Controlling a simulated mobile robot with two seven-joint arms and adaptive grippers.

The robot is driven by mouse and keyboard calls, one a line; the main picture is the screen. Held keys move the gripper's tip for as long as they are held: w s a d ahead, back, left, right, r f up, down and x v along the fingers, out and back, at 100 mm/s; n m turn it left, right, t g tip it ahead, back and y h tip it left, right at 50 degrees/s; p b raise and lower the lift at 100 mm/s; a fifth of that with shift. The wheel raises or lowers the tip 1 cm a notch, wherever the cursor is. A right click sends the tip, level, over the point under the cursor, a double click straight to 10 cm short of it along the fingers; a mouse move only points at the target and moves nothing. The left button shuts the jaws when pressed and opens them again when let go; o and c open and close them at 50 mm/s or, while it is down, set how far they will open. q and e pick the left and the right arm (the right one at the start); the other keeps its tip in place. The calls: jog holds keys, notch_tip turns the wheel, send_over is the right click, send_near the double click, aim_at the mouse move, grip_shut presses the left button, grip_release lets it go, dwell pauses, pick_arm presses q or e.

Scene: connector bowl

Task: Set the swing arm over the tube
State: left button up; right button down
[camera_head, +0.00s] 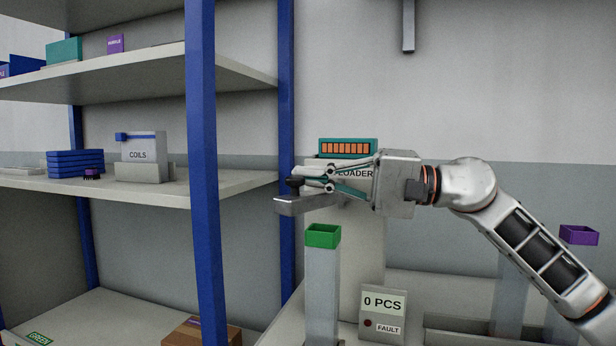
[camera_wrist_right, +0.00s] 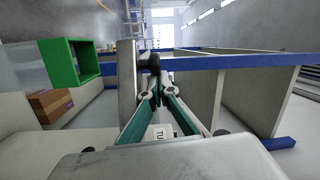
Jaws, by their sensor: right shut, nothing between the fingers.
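The swing arm (camera_head: 302,204) is a grey bar with a dark knob (camera_head: 294,182) on it, reaching out from the loader toward the left. The tube (camera_head: 322,290) is upright and pale, with an open green mouth (camera_head: 323,237) below the bar. In the right wrist view the bar (camera_wrist_right: 127,88) stands beside the green mouth (camera_wrist_right: 74,64), with a gap between them. My right gripper (camera_head: 308,181) is shut and empty, its fingertips at the knob; I cannot tell whether they touch it. My left gripper is not in view.
The loader (camera_head: 347,148), with orange slots, stands behind my right gripper. A counter box (camera_head: 382,314) reads "0 PCS" and "FAULT". A shelf with blue posts (camera_head: 202,170) fills the left. A purple-topped tube (camera_head: 578,235) stands at the right.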

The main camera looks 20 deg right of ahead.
jog(key=shift+s+d, duration=0.4)
jog(key=shift+s, duration=0.4)
jog(key=shift+s+d, duration=0.55)
jog(key=shift+d, duration=0.2)
jog(key=v, duration=1.2)
jog(key=shift+r, duration=0.15)
